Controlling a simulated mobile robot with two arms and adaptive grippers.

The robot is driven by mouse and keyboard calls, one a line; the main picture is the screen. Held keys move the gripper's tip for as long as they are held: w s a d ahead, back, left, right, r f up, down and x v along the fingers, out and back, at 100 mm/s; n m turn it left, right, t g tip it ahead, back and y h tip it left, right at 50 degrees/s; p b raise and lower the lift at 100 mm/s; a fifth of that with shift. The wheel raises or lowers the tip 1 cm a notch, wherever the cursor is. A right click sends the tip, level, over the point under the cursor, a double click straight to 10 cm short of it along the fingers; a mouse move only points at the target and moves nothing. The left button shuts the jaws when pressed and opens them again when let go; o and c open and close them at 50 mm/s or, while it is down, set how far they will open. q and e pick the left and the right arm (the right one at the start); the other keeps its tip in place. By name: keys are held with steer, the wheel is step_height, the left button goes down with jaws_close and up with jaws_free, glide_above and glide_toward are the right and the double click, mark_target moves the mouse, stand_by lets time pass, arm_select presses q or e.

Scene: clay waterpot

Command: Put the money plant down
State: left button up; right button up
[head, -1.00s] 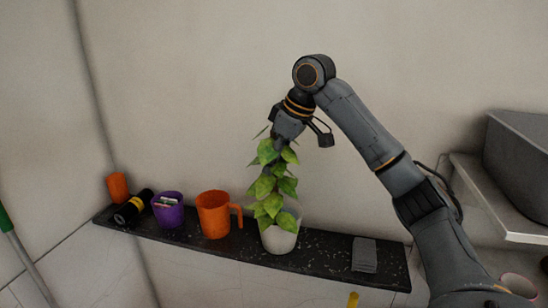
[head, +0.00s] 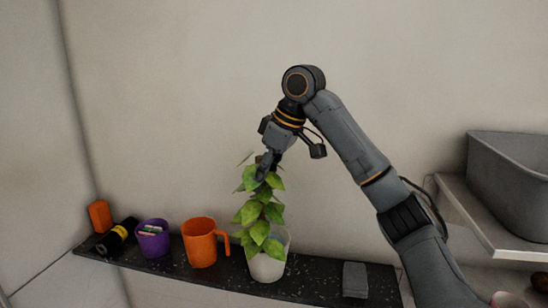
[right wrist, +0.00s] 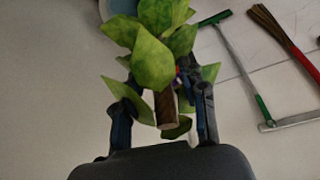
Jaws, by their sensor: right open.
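The money plant (head: 258,214) stands upright in a whitish pot (head: 268,266) on the dark speckled shelf (head: 215,281). My right gripper (head: 268,168) is at the top of the plant, pointing down among its upper leaves. In the right wrist view, the open fingers (right wrist: 166,115) lie on either side of the brown stem top (right wrist: 166,108), with a gap to the stem. Green leaves (right wrist: 153,60) cover part of the view and hide most of the pot. My left gripper is not in view.
A grey block (head: 355,280) lies to the right. A grey bin (head: 510,195) sits on a side ledge. A broom (right wrist: 285,40) lies on the floor.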

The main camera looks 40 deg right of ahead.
steer(key=p+v, duration=0.1)
steer(key=v, duration=0.8)
stand_by(0.4)
